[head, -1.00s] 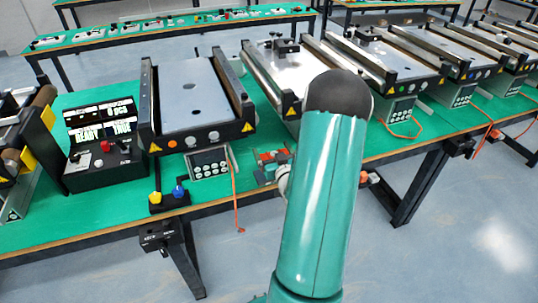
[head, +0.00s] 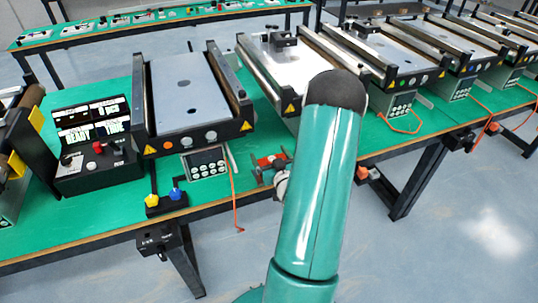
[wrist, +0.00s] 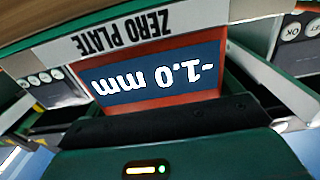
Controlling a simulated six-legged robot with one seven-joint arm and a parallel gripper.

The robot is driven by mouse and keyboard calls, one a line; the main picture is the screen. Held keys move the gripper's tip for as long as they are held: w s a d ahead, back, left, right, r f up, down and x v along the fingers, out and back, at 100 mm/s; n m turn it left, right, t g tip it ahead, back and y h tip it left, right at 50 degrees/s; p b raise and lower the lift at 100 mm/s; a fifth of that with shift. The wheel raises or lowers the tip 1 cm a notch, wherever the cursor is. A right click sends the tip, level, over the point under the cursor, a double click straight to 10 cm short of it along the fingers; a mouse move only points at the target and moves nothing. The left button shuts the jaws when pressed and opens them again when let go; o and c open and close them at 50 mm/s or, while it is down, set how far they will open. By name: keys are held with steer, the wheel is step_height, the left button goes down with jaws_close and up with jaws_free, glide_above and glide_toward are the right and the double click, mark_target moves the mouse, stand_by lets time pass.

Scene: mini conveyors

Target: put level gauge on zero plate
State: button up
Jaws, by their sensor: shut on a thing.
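The level gauge (wrist: 155,78) fills the middle of the wrist view, with a red frame and a blue screen showing "-1.0 mm" upside down. My gripper (wrist: 165,122) is shut on it. A grey strip lettered "ZERO PLATE" (wrist: 125,33) lies just beyond the gauge; I cannot tell whether the two touch. In the head view, a small red part (head: 268,161) shows at the front edge of the green table, left of my teal arm. My arm hides much of that spot, and the gripper's fingers are not clear there.
A mini conveyor (head: 190,90) and its keypad (head: 207,162) stand left of my arm. A black readout box (head: 95,155) and yellow and blue knobs (head: 165,198) are further left. More conveyors stand to the right. An orange cable (head: 236,205) hangs over the table edge.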

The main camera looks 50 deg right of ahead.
steer(key=shift+s, duration=0.2)
steer(key=o, duration=0.9)
steer(key=shift+w+f, duration=0.1)
steer(key=shift+f, duration=0.05)
steer(key=shift+c, duration=0.2)
steer(key=shift+r, duration=0.25)
steer(key=v, duration=1.2)
steer(key=shift+f, duration=0.1)
